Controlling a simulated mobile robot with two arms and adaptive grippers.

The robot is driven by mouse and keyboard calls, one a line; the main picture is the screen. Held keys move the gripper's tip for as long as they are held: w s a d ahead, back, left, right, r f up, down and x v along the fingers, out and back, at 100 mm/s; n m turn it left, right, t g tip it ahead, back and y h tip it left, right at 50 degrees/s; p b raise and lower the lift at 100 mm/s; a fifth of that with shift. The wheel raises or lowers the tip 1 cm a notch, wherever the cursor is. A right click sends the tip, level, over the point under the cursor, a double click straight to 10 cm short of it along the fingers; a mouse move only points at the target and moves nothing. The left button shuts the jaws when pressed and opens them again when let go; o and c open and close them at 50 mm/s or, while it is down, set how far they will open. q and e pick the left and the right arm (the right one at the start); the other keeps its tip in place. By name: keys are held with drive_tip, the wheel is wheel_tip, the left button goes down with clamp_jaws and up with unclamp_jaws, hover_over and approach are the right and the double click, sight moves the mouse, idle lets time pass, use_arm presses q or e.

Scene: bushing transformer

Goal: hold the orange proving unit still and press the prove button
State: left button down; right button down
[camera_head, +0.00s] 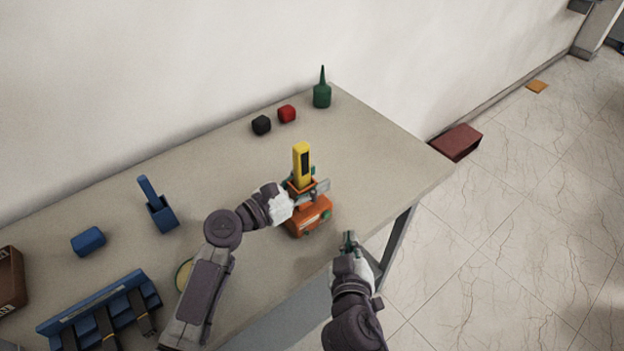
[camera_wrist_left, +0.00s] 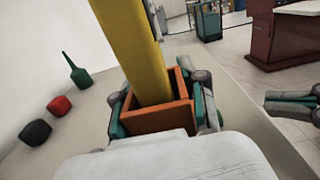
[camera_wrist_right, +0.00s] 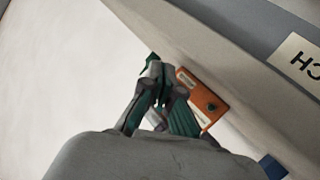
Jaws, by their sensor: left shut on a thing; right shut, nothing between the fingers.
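The orange proving unit (camera_head: 308,222) stands on the table near its front edge. A yellow tester (camera_head: 302,163) stands upright in its square orange socket; the left wrist view shows the tester (camera_wrist_left: 135,50) rising from the socket (camera_wrist_left: 155,119). My left gripper (camera_head: 303,187) is shut on the proving unit, its fingers on either side of the socket. My right gripper (camera_head: 349,238) is shut and empty, in front and to the right of the unit, apart from it. In the right wrist view a small dark round button (camera_wrist_right: 211,106) shows on the unit's orange face, beside my fingertips (camera_wrist_right: 160,78).
A black block (camera_head: 261,125), a red block (camera_head: 287,114) and a green bottle (camera_head: 322,92) stand at the back. A blue holder (camera_head: 160,212), a blue block (camera_head: 88,241) and a blue rack (camera_head: 95,305) are at left. The table right of the unit is clear.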

sight(335, 237)
drive_tip(key=shift+w+a, duration=0.7)
drive_tip(key=shift+w, duration=0.25)
drive_tip(key=shift+w+a, duration=0.65)
drive_tip(key=shift+w, duration=0.3)
drive_tip(key=shift+w+a, duration=0.25)
drive_tip(key=shift+w, duration=0.1)
drive_tip(key=shift+s, duration=0.15)
drive_tip(key=shift+s+d, duration=0.25)
idle(0.3)
drive_tip(key=s+d, duration=0.2)
drive_tip(key=s, duration=0.1)
drive_tip(key=s+d, duration=0.1)
drive_tip(key=shift+s+d, duration=0.25)
drive_tip(key=shift+s, duration=0.15)
